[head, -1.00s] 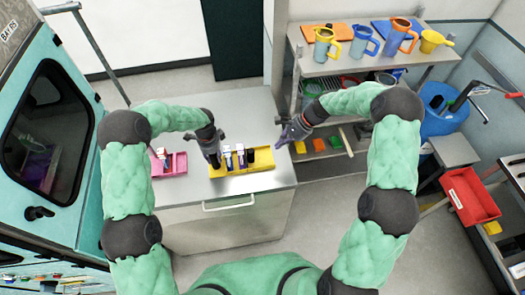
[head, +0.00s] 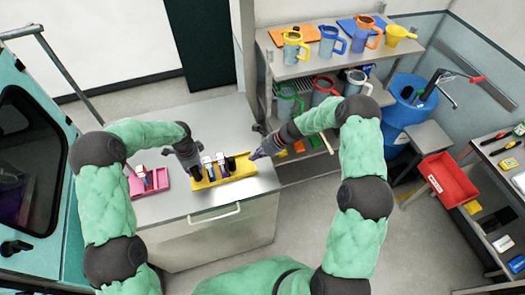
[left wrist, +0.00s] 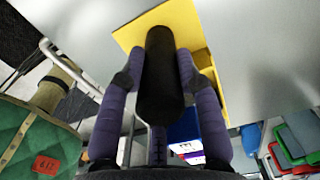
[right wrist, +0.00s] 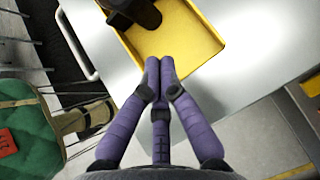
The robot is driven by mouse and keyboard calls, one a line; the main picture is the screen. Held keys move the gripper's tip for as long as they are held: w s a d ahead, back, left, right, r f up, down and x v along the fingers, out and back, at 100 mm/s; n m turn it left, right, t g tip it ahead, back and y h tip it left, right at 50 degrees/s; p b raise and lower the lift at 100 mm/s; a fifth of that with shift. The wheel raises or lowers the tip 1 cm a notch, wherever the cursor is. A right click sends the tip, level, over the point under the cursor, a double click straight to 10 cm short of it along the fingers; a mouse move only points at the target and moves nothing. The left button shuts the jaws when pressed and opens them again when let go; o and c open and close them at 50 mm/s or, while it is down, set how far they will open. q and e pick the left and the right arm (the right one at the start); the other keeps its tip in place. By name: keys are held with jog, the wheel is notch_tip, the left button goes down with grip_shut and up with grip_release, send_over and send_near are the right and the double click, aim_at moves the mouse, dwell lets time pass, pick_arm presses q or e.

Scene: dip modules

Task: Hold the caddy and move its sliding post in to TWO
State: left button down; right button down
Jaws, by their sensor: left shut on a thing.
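A yellow caddy (head: 237,172) lies on the steel counter, with white-and-blue modules (head: 214,165) in its middle and a dark post (head: 231,165) towards its right. My left gripper (head: 192,158) is at the caddy's left end. In the left wrist view its purple fingers are shut around a black upright cylinder (left wrist: 165,75) over the yellow caddy floor (left wrist: 130,36). My right gripper (right wrist: 160,66) is shut and empty, its fingertips together at the near edge of the caddy's right end (right wrist: 188,45). I cannot tell whether they touch it. No marking TWO is legible.
A pink tray (head: 149,189) with small items is left of the caddy on the counter (head: 165,120). Shelves with coloured jugs (head: 333,40) stand behind at right. A red bin (head: 447,180) is further right. The counter behind the caddy is clear.

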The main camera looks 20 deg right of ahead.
aim_at(231, 164)
jog(key=shift+w+a+f, duration=0.1)
jog(key=shift+w+a, duration=0.05)
jog(key=shift+a, duration=0.6)
jog(key=shift+w+a+f, duration=0.1)
jog(key=shift+w+a, duration=0.1)
jog(key=shift+a, duration=0.6)
jog(key=shift+w+a+f, duration=0.1)
jog(key=shift+w+a, duration=0.05)
jog(key=shift+a, duration=0.6)
jog(key=shift+a, duration=1.25)
